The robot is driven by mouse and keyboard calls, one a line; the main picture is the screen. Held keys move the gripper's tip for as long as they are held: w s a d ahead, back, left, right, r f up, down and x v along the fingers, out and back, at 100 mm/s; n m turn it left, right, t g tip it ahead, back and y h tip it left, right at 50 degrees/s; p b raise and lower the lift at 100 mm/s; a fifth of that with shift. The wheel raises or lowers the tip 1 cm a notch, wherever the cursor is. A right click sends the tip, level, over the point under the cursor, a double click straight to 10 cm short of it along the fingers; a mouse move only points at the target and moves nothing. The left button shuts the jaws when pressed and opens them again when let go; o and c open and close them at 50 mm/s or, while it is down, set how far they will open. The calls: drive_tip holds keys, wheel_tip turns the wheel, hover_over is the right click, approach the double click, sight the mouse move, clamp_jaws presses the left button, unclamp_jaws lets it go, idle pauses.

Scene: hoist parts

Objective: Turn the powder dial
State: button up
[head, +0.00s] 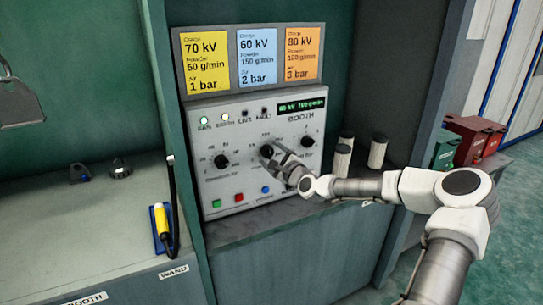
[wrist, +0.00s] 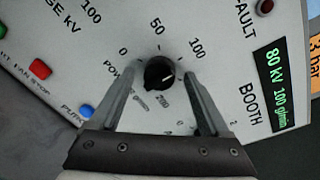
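The powder dial (wrist: 160,73) is a round black knob with a pale pointer line. It sits on the light grey booth panel (head: 235,122), within a printed scale. In the wrist view the pointer aims to the right and slightly up. My gripper (wrist: 161,68) has one finger on each side of the dial, with visible gaps between knob and fingers. It is open. In the head view my gripper (head: 272,152) is at the panel's middle dial and partly hides it. The green display (wrist: 279,88) appears to read 80 kV 100 g/min in the wrist view.
Another black dial (head: 222,161) is to the left and a third (head: 307,142) to the right. Coloured buttons (head: 239,197) line the panel's bottom. Yellow, blue and orange cards (head: 258,56) stand above. Pale cylinders (head: 377,152) stand right of the panel, close to my arm.

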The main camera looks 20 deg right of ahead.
drive_tip(key=s+d+r, duration=0.1)
drive_tip(key=s, duration=1.6)
drive_tip(key=shift+s, duration=0.2)
drive_tip(key=shift+d+r, duration=0.1)
